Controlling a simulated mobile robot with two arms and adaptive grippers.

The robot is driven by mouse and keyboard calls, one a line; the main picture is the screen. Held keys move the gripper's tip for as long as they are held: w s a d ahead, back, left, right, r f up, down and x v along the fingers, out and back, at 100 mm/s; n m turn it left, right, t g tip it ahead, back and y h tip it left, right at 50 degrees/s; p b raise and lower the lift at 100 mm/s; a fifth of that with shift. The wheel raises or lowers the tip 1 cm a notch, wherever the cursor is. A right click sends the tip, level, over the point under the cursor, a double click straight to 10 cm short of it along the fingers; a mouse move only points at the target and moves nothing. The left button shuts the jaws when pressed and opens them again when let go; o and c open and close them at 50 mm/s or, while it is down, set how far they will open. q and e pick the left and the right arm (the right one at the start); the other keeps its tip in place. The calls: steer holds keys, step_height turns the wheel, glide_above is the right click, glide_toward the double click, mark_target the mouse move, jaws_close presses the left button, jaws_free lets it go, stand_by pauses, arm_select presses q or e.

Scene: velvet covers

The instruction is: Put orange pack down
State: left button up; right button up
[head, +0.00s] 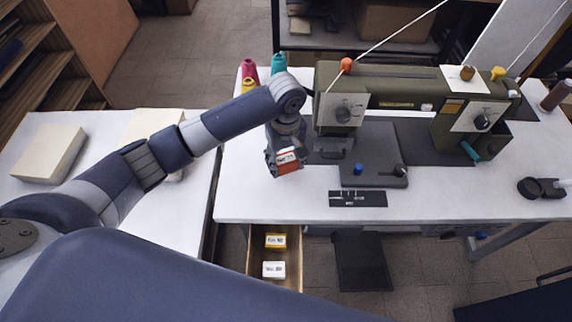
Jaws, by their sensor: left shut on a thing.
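The orange pack (288,167) is a small box with a white label, in the middle of the head view. My left gripper (285,156) is shut on it, over the left part of the white sewing table (245,195), to the left of the sewing machine's bed. I cannot tell whether the pack touches the table top. An open drawer (296,255) below the table's front edge holds a yellow pack (275,240) and a white pack (273,269). My right gripper is not in view.
The olive sewing machine (400,90) stands behind and right of my gripper. A black labelled plate (358,198) lies near the front edge. Thread spools (249,70) stand behind my arm. A pale block (50,152) lies on the left table. The table's front left is clear.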

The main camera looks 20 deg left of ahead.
mark_target(286, 167)
arm_select(q)
steer(key=shift+w, duration=0.35)
steer(key=shift+f+p, duration=0.3)
steer(key=shift+f, duration=1.45)
steer(key=o, duration=1)
steer(key=shift+f, duration=0.15)
step_height(286, 167, up, 12)
steer(key=shift+s+r, duration=0.1)
steer(key=shift+r, duration=0.05)
